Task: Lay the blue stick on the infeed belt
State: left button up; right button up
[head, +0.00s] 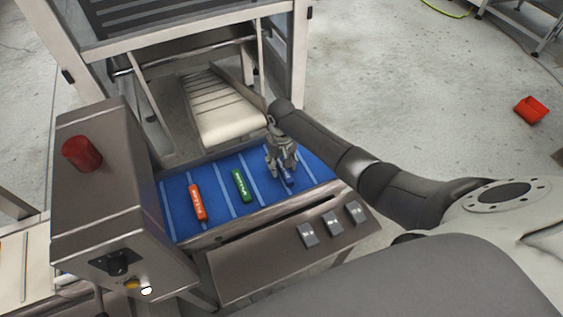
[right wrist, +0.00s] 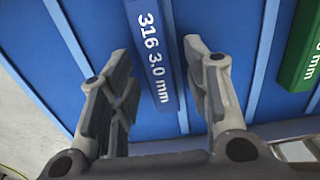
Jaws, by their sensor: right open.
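The blue stick (right wrist: 152,45), printed "316 3.0 mm", lies on the striped blue surface (head: 218,180). In the head view it shows only partly, below my right gripper (head: 286,176). In the right wrist view my right gripper (right wrist: 157,62) is open, with one finger on each side of the stick and a gap on both sides. A cream belt (head: 229,121) slopes up behind the blue surface; it looks like the infeed belt. No stick shows on it. My left gripper is out of view.
An orange stick (head: 197,202) and a green stick (head: 241,185) lie left of the blue one. A panel with several grey switches (head: 331,223) is in front. A red bin (head: 531,110) is on the floor.

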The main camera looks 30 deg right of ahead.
aim_at(281, 165)
notch_tip(281, 165, up, 12)
jog(key=shift+r, duration=0.15)
dwell(0.3)
dwell(0.5)
